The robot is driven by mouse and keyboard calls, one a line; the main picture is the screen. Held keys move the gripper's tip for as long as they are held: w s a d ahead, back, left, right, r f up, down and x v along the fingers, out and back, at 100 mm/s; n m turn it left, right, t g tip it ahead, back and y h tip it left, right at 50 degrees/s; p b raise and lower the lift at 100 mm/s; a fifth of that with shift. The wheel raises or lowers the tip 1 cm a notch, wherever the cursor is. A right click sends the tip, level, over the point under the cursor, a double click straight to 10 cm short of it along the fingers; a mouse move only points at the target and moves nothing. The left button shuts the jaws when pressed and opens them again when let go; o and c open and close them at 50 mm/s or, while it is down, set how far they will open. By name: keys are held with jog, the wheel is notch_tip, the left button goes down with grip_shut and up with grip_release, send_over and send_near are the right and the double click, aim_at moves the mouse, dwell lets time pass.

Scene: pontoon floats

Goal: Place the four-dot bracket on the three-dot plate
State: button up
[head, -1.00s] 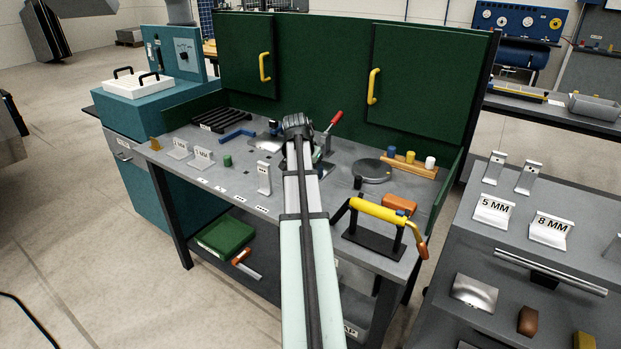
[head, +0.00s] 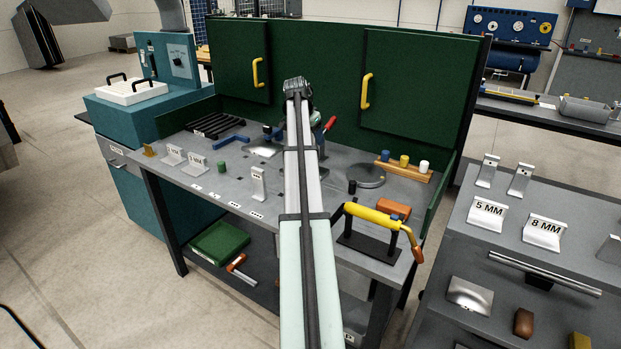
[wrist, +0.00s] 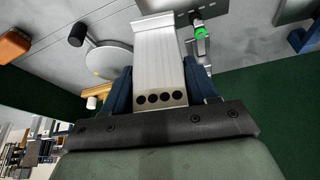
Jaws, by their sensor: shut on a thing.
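My gripper (wrist: 158,95) is shut on the four-dot bracket (wrist: 158,65), a pale metal strip with a row of four dark dots near the jaws and a bent lip at its far end. In the head view my gripper (head: 298,88) is up in front of the green back panel, above the bench; its jaws and the bracket are hidden there by my arm. A grey plate (wrist: 200,14) with small dark marks lies beyond the bracket's lip in the wrist view, partly hidden. I cannot tell its dot count. The bracket appears apart from it.
Another bracket (head: 258,184) stands near the bench's front edge behind dot labels. A red-handled clamp (head: 329,124), a round grey disc (head: 365,174), a yellow roller tool (head: 376,215) and an orange block (head: 393,208) stand nearby. A green cylinder (head: 221,167) is on the left.

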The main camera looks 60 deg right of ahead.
jog(key=shift+s+d+f+m+g, duration=0.15)
jog(key=shift+f+m, duration=0.3)
jog(key=shift+f, duration=1.15)
jog(key=shift+w+d+f+m+g, duration=0.15)
jog(key=shift+f+m, duration=0.35)
jog(key=shift+f, duration=1.15)
jog(key=shift+s+f+m+g, duration=0.15)
jog(key=shift+f+m, duration=0.3)
jog(key=shift+f, duration=1.15)
jog(key=shift+f+y, duration=0.1)
jog(key=shift+y, duration=0.2)
jog(key=o, duration=1.2)
jog(key=shift+c, duration=0.2)
jog(key=v, duration=1.2)
jog(key=shift+a, duration=0.1)
